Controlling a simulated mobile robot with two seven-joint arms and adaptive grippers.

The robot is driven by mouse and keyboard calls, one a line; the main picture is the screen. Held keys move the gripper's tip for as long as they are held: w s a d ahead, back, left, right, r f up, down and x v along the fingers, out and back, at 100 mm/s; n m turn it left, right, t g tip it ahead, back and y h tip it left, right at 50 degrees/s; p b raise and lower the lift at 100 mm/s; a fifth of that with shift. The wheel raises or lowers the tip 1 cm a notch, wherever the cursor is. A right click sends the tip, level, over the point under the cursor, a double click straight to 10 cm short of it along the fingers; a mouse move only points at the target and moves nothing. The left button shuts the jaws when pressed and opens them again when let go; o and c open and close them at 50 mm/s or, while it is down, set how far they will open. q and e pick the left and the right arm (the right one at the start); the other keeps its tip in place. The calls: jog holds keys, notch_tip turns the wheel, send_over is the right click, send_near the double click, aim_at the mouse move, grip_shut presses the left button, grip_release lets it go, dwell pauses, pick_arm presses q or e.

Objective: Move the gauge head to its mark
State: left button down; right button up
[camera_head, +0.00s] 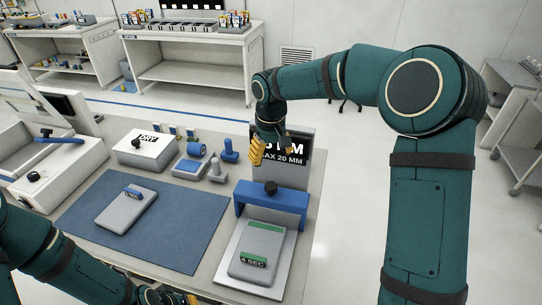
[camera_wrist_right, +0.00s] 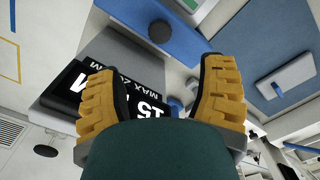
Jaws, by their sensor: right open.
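No part is labelled as the gauge head, and I cannot tell its mark for certain. A blue bridge (camera_head: 258,208) with a black knob (camera_head: 271,187) stands in front of a grey upright with a black sign (camera_head: 294,158) reading "MAX 20 MM", its upper line partly hidden. The knob also shows in the wrist view (camera_wrist_right: 160,27). My right gripper (camera_head: 268,150) hangs in front of the sign, above and behind the bridge. It is open and empty, its yellow fingers spread in the wrist view (camera_wrist_right: 158,95). My left gripper (camera_head: 175,297) is mostly cut off at the bottom edge.
A grey block labelled "4 SEC" (camera_head: 259,251) lies on a pale plate (camera_head: 222,270). A blue mat (camera_head: 170,235) holds another grey block (camera_head: 122,213). Much of the mat is clear.

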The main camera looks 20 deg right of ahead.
jog(key=shift+a+f, duration=0.1)
jog(key=c, duration=0.4)
jog(key=shift+s+a+f+n+g+h, duration=0.3)
jog(key=shift+s+a+f+n+h, duration=0.55)
jog(key=shift+a+f+n, duration=0.3)
grip_shut()
jog(key=n+t+h+p, duration=0.3)
jog(key=n+t+h, duration=0.45)
jog(key=n, duration=1.45)
send_near(261, 196)
jog(key=shift+t, duration=0.45)
jog(key=d+f, duration=0.3)
jog(key=shift+w+d+f, duration=0.1)
jog(key=shift+w+d, duration=0.1)
jog(key=shift+w, duration=0.15)
jog(key=shift+w+d+p, duration=0.3)
jog(key=shift+w+d, duration=0.5)
jog(key=shift+d, duration=0.1)
jog(key=shift+w+d, duration=0.45)
